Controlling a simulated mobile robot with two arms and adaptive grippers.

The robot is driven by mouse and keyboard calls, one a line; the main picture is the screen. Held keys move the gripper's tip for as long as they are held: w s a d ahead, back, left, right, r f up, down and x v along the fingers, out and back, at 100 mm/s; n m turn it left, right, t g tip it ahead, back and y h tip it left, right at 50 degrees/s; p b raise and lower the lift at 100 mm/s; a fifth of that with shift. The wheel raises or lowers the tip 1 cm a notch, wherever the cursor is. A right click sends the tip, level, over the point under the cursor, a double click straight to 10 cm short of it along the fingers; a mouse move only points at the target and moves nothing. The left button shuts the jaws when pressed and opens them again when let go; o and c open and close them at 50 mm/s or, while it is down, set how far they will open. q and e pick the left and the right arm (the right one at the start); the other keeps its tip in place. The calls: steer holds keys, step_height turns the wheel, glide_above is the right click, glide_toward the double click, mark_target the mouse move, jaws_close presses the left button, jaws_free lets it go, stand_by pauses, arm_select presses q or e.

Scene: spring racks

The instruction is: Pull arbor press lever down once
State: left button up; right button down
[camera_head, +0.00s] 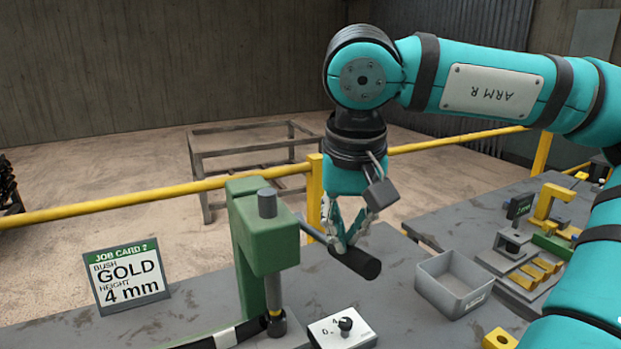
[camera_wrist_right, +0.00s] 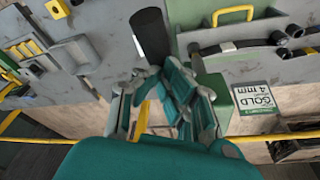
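The green arbor press (camera_head: 262,235) stands on the grey bench, with a dark upright ram (camera_head: 272,300) whose lower end shows a small gold band. Its lever is a grey rod with a thick black grip (camera_head: 362,264), sloping down and to the right from the press head. My right gripper (camera_head: 345,246) points down at the lever, its fingertips at the inner end of the grip and apparently closed on it. In the right wrist view, the black grip (camera_wrist_right: 150,36) sticks out past the converging fingertips (camera_wrist_right: 158,75). My left gripper is out of view.
A job card (camera_head: 128,275) reading gold, 4 mm stands left of the press. An empty grey bin (camera_head: 453,283) and several yellow and green fixtures lie right. A yellow rail (camera_head: 130,203) runs behind.

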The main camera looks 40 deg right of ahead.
mark_target(349, 249)
steer(key=shift+f, duration=0.1)
steer(key=shift+s+a+f+b, duration=0.1)
steer(key=shift+s+f+b, duration=0.05)
steer(key=shift+f+b, duration=0.8)
steer(key=shift+s+f+b, duration=0.1)
steer(key=shift+f+b, duration=0.5)
steer(key=shift+f, duration=0.55)
steer(key=b+x, duration=0.2)
steer(key=x, duration=0.2)
steer(key=shift+a+f+b, duration=0.2)
steer(key=shift+a+b, duration=0.15)
steer(key=shift+b, duration=0.05)
steer(key=shift+f, duration=0.2)
